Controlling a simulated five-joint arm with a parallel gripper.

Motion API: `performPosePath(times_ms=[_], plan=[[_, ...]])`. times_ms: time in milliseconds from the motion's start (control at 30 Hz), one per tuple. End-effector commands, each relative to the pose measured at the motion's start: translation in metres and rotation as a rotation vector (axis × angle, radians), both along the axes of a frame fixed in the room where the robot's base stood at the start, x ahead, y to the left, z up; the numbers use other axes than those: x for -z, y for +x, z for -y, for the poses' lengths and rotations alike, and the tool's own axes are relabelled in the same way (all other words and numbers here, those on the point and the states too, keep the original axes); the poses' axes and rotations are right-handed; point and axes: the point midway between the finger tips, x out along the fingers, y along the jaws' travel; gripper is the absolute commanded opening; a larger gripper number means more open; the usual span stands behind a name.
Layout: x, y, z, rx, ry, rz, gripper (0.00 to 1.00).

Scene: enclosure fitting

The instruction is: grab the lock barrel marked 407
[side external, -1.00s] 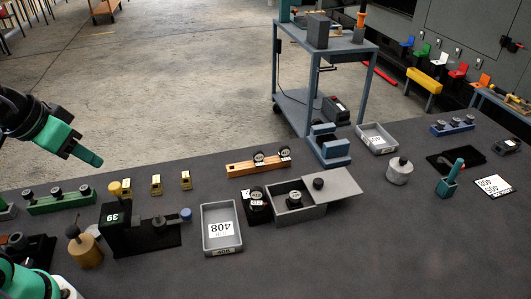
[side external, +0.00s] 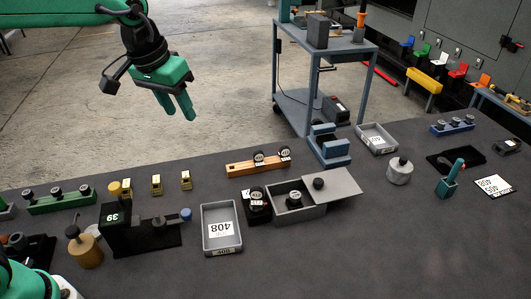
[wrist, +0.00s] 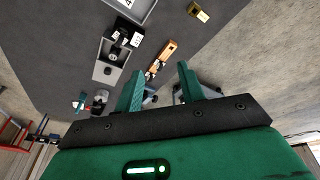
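Black lock barrels with small white labels stand in several places; I cannot read 407 on any. Two (side external: 259,156) (side external: 285,153) sit at the right end of an orange rack (side external: 240,169). One (side external: 256,194) is at a black block, and one (side external: 295,199) is inside a grey box (side external: 292,217) with its lid (side external: 334,185) slid aside. My gripper (side external: 181,112) is in the air above and behind the table, pointing down, empty. In the wrist view its green fingers (wrist: 160,84) are apart; the orange rack (wrist: 166,52) shows just beyond them.
A grey tray marked 408 (side external: 222,240) is left of the grey box. A second tray (side external: 376,143) is at the back right, near a blue fixture (side external: 328,146). A black fixture marked 39 (side external: 140,230) and brass blocks (side external: 156,184) are left. The front right table is clear.

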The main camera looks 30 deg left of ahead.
Motion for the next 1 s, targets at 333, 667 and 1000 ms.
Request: performPosePath(times_ms=[333, 667, 1000], plan=[[0.028, 0.059, 0.055, 0.005, 0.004, -0.083, 0.39], [0.072, 0.101, 0.112, 0.005, 0.017, -0.156, 0.39], [0.133, 0.127, 0.172, 0.004, 0.042, -0.227, 0.39]])
